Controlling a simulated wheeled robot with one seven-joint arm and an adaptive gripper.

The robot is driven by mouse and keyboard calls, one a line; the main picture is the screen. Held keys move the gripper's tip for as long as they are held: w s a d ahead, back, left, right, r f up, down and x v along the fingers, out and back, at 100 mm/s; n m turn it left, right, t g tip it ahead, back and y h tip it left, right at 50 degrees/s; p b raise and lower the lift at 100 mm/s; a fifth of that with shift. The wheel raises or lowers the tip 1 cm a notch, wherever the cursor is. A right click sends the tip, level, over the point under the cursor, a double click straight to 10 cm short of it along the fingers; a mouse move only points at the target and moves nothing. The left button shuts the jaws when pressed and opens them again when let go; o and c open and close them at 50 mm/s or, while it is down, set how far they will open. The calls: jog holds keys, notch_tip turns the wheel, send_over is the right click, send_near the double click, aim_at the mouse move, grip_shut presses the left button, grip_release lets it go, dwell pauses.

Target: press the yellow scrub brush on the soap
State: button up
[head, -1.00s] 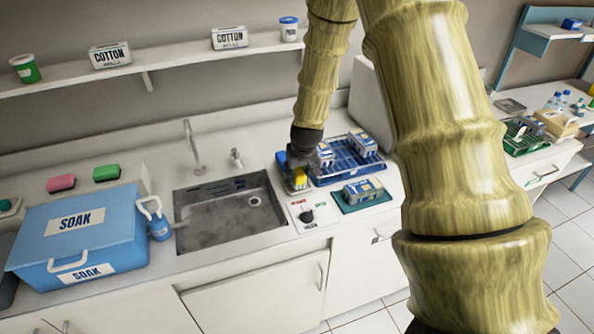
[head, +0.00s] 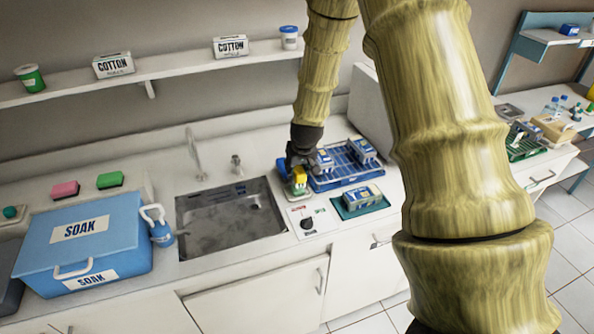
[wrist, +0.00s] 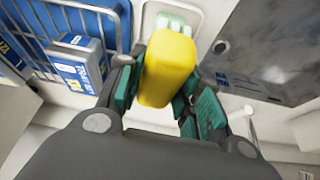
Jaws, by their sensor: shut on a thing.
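My gripper (head: 300,163) is shut on the yellow scrub brush (head: 300,173), above the counter between the sink and the blue rack. In the wrist view the brush (wrist: 167,69) stands between the green-padded fingers (wrist: 158,98). A pale green and white piece (wrist: 174,22) shows beyond its end; I cannot tell whether it is part of the brush. Below the brush in the head view is a small pale item (head: 299,188), partly hidden. A small dish at the far left holds a round green lump (head: 10,212), possibly the soap, though its size leaves this unclear.
The sink (head: 230,212) lies left of my gripper. A blue rack (head: 340,172) with boxes is close on the right, with a teal tray (head: 345,211) in front. A knob panel (head: 300,213) is near.

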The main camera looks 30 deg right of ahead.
jog(key=shift+r+p, duration=1)
jog(key=shift+r, duration=0.7)
